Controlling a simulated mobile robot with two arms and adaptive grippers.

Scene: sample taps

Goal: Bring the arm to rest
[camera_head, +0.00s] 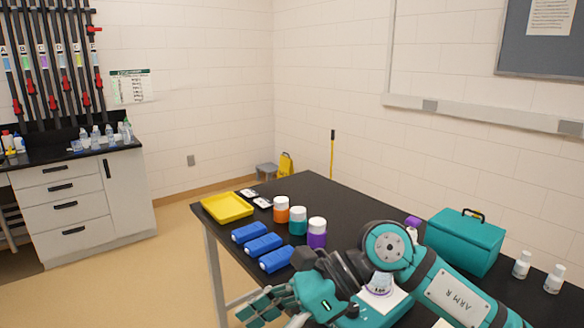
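My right arm (452,292), marked "ARM R", comes in from the lower right and reaches left over the front of the black table. Its gripper (262,308) is at the bottom of the view, beyond the table's front left edge and below the blue items. The fingers overlap in this view, so their opening is unclear. I see nothing held in them. My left arm and gripper are not in view.
On the black table (340,203) are a yellow tray (227,208), several blue items (263,245), orange, teal and purple-banded jars (298,221), a teal case (465,240) and two white bottles (537,272). A white card and container sit partly behind my arm. Taps (50,65) stand far left.

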